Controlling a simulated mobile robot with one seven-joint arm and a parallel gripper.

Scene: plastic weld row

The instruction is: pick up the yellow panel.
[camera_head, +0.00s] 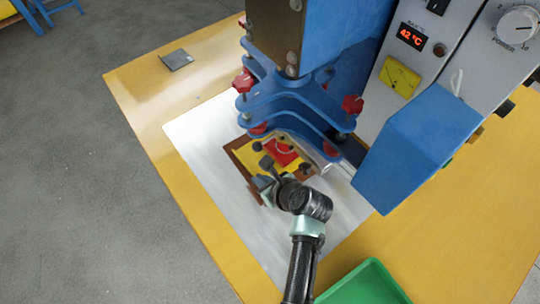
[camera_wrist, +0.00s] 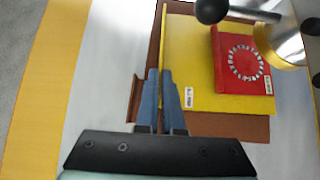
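The yellow panel (camera_wrist: 190,60) lies flat on a brown base (camera_wrist: 235,127), under the blue press. In the head view the panel (camera_head: 243,152) is partly covered by the press and my gripper (camera_head: 262,184). A red square piece (camera_wrist: 228,72) with a pale ring of marks rests on the panel's right part. In the wrist view my gripper (camera_wrist: 160,75) has its two blue fingers close together, with a narrow gap, at the panel's left edge. Whether they touch or pinch that edge cannot be told.
The blue press (camera_head: 300,90) with red knobs stands close above the panel. A metal cylinder (camera_wrist: 285,42) and a black knob (camera_wrist: 211,11) crowd the far right. A green tray (camera_head: 365,285) is at the front. The white sheet (camera_head: 200,140) is clear on the left.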

